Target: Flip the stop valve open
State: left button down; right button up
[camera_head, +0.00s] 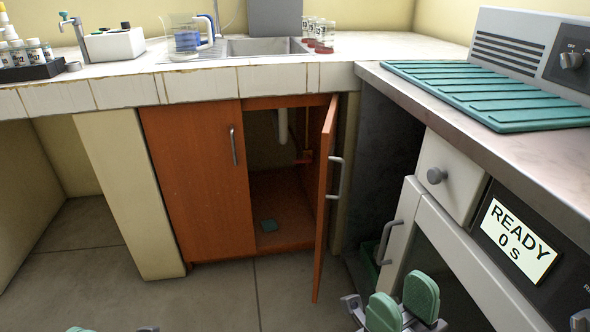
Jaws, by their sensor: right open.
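The cabinet's right door (325,190) stands open towards me; the left door (197,180) is shut. My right gripper (402,305), with green pads, is open and empty at the bottom edge, in front of the cabinet and well away from the valve. Only slivers of my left gripper (80,329) show at the bottom left edge.
The open door's handle (335,178) juts right. A white appliance with a READY display (516,240) stands at right. The floor (215,300) before the cabinet is clear.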

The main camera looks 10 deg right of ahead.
aim_at(309, 160)
jog(key=z, duration=1)
jog(key=i+j+z, duration=0.1)
jog(key=j+z, duration=0.3)
jog(key=j, duration=0.2)
jog(key=j+z, duration=0.4)
jog(key=j, duration=0.25)
jog(key=j+z, duration=0.4)
jog(key=j, duration=0.2)
jog(key=k+j, duration=0.1)
jog(key=j, duration=0.4)
jog(key=k+j, duration=0.1)
jog(key=j, duration=0.35)
jog(key=i, duration=0.5)
jog(key=z, duration=0.05)
